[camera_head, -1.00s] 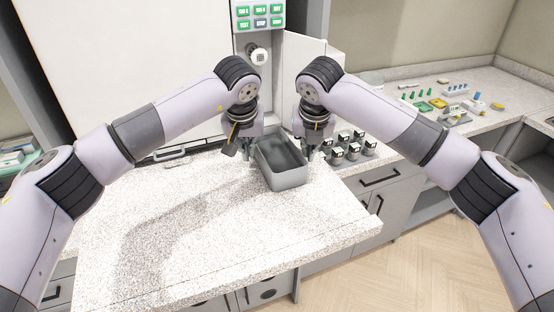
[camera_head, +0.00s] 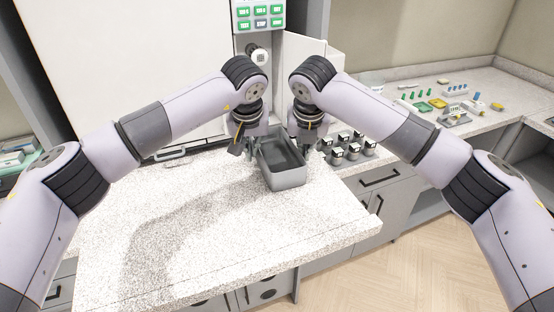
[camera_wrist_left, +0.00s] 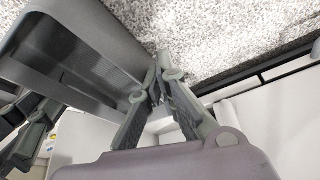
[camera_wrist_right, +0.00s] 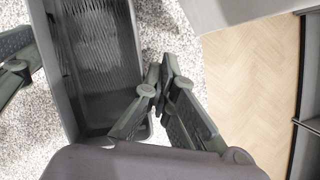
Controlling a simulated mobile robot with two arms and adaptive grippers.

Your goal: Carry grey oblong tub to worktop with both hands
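The grey oblong tub (camera_head: 287,180) stands upright and open-topped on the speckled worktop (camera_head: 215,235), near its back right part. It looks empty. My left gripper (camera_head: 252,147) is at the tub's left long wall, and my right gripper (camera_head: 305,146) is at its right long wall. In the left wrist view the fingers (camera_wrist_left: 156,85) close together at the tub wall (camera_wrist_left: 115,45). In the right wrist view the fingers (camera_wrist_right: 160,85) come together with the tub's wall (camera_wrist_right: 128,45) between them. The exact finger contact is partly hidden.
Several small dark-and-white items (camera_head: 353,147) stand right of the tub. A panel with green buttons (camera_head: 260,17) and an open door (camera_head: 305,55) are behind. A side counter (camera_head: 400,85) holds coloured small parts. The worktop's front left is clear.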

